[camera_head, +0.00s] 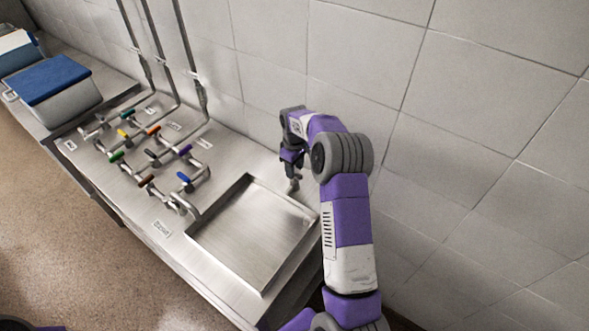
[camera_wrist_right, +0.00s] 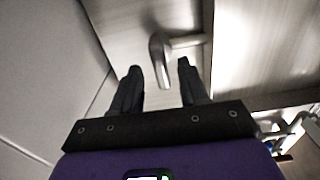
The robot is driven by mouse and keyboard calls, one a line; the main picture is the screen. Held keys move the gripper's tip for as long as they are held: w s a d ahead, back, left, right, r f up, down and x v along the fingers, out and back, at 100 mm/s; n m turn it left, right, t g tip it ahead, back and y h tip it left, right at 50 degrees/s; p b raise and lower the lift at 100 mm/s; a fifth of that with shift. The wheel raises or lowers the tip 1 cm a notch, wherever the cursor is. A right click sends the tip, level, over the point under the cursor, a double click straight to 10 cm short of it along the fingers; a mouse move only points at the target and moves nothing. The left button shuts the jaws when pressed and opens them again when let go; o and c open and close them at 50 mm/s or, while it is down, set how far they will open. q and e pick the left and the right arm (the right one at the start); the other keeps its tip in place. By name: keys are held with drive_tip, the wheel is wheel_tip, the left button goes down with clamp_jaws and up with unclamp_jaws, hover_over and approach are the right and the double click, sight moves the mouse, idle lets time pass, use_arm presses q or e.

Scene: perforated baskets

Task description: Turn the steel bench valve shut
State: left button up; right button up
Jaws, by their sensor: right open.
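The steel bench valve (camera_wrist_right: 157,50) has a bare metal lever and a short stem running to the right in the right wrist view. In the head view its small grey lever (camera_head: 293,186) shows at the back edge of the sink, partly hidden by my gripper. My right gripper (camera_head: 291,168) is above it, pointing down. In the right wrist view its two dark fingers (camera_wrist_right: 158,69) are apart, with the end of the lever showing between them. I see no contact. My left gripper is out of view.
A shallow steel sink (camera_head: 200,240) is set in the bench in front of my right arm. Left of it are pipes with several coloured lever valves (camera_head: 150,155). A blue-lidded box (camera_head: 50,85) stands far left. A tiled wall (camera_head: 270,45) runs close behind.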

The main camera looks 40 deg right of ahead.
wheel_tip(320, 180, up, 6)
drive_tip(key=shift+r, duration=0.25)
idle(0.5)
